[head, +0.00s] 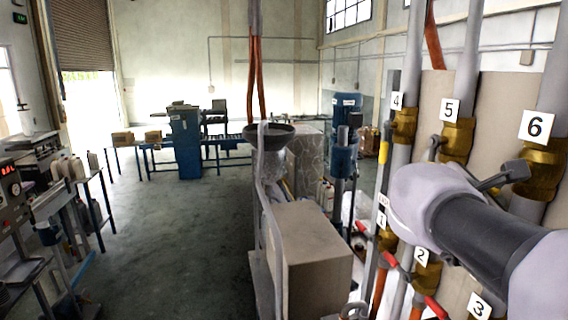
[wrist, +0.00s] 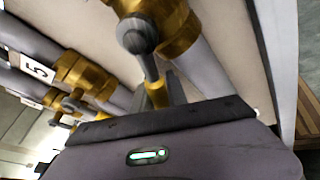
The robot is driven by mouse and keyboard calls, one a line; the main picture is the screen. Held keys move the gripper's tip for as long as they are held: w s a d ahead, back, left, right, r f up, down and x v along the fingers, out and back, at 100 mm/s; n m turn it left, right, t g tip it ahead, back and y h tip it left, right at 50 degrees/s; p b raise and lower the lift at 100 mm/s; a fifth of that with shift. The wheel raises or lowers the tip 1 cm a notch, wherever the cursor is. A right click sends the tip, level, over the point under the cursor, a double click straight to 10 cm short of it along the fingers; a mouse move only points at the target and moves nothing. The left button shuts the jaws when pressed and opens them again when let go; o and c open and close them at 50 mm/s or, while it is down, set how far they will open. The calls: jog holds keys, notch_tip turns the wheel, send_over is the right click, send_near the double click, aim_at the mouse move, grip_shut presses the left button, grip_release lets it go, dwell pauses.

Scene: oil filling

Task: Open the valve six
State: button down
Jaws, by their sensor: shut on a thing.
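Valve six is a brass valve (head: 543,170) on a grey pipe at the right of the head view, under a white label "6" (head: 535,126). In the wrist view its brass body (wrist: 178,28) is at the top centre. Its grey lever (wrist: 150,66) runs from a round hub down to a yellow end (wrist: 157,94). My gripper (wrist: 163,92) is shut on the yellow end of this lever. The dark gripper body covers the bottom of the wrist view and hides part of the grip. In the head view my arm hides the gripper.
Valves five (head: 457,139) and four (head: 404,125) stand on pipes to the left of valve six. Lower valves carry labels 1, 2 and 3, with red handles (head: 434,306) near my arm. A beige box (head: 318,262) stands left of the pipes. Open floor (head: 180,220) lies further left.

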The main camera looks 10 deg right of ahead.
jog(key=shift+s, duration=0.1)
dwell(0.3)
jog(key=c, duration=1.3)
grip_release()
jog(key=shift+f, duration=0.1)
